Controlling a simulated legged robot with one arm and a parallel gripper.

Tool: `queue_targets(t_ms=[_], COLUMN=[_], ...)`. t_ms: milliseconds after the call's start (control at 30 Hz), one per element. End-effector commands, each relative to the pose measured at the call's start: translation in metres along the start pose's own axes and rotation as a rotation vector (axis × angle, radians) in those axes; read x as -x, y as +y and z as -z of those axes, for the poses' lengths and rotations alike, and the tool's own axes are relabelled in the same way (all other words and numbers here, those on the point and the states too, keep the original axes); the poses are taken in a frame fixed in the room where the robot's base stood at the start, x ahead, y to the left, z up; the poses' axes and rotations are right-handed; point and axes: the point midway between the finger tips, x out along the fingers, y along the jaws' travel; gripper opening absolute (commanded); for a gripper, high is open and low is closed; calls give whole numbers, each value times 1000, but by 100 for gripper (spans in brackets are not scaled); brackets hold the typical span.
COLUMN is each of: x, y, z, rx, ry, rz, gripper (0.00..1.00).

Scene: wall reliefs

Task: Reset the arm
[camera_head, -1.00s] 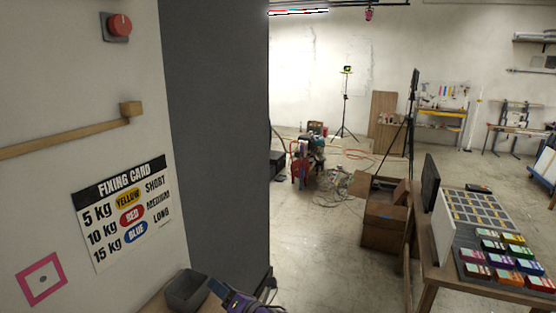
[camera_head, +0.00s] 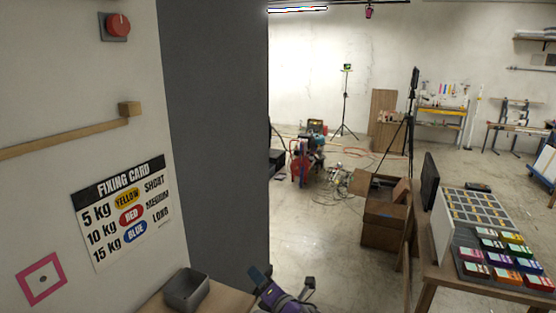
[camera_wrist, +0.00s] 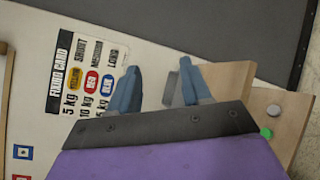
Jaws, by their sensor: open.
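My gripper (camera_head: 284,283) has a purple body and blue-grey fingers. It shows at the bottom middle of the head view, to the right of a grey tray (camera_head: 188,290). In the wrist view my gripper (camera_wrist: 157,88) has its two fingers spread apart, with nothing held between them. The wall with the fixing card (camera_wrist: 88,75) lies beyond the fingers there.
The tray stands on a wooden tabletop (camera_head: 232,302) below the fixing card (camera_head: 124,212). A dark grey panel (camera_head: 218,130) rises behind. At right, a table (camera_head: 448,270) bears several coloured boxes. Open floor (camera_head: 315,235) lies between.

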Motion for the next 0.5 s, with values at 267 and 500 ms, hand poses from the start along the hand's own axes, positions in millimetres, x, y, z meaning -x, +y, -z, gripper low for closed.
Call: queue_targets(t_ms=[267, 500], x=[66, 155], y=[-34, -58], z=[-108, -138], rx=[-403, -822], ry=[-376, -679], rz=[342, 576], gripper=[48, 48])
